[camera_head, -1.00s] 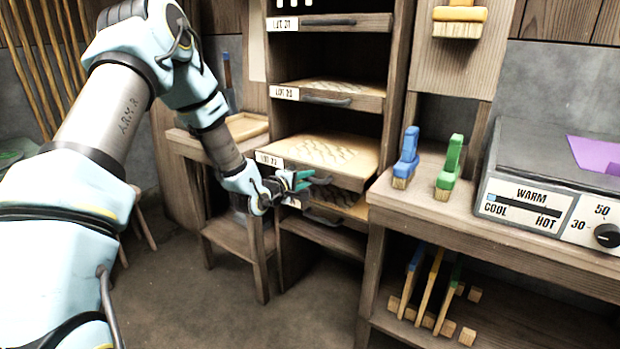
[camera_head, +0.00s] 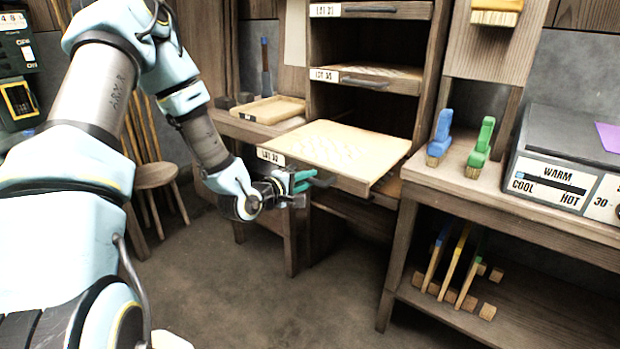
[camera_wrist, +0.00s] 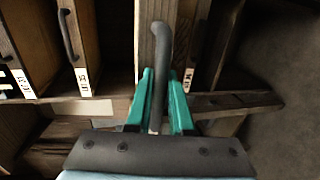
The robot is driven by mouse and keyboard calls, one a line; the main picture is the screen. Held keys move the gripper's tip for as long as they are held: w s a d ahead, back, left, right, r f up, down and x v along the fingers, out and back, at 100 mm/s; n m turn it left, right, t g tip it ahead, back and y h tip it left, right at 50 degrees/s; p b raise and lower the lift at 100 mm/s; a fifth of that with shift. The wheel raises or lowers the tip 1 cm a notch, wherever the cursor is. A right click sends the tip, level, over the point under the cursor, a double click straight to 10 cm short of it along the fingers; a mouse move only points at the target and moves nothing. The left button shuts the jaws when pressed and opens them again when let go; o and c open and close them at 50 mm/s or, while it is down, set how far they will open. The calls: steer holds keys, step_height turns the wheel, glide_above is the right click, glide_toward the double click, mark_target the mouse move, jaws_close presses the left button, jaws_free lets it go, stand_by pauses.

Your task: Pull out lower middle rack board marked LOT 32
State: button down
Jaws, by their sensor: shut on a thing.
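The board marked LOT 32 (camera_head: 335,145) sticks well out of the front of the wooden rack (camera_head: 425,90), roughly level, with powdery pale patterning on top. Its label (camera_head: 271,157) is on the left of its front edge. My gripper (camera_head: 303,181) is shut on the board's dark handle (camera_head: 322,183). In the wrist view the teal fingers (camera_wrist: 162,85) close on either side of the handle (camera_wrist: 160,45). Part of the handle is hidden between the fingers. The board's inner end is still within the rack.
Two boards with dark handles, LOT 21 (camera_head: 385,9) and another (camera_head: 375,80), sit in the rack above. Another board lies partly hidden below. A bench with brushes (camera_head: 480,145) and a warming plate (camera_head: 575,150) stands right. A stool (camera_head: 155,176) is left; the floor in front is open.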

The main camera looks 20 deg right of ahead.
steer(key=c, duration=0.8)
jaws_free()
steer(key=shift+a, duration=0.1)
steer(key=v, duration=1)
steer(key=shift+s+a+b, duration=0.2)
steer(key=shift+a+b, duration=0.1)
steer(key=shift+b, duration=0.15)
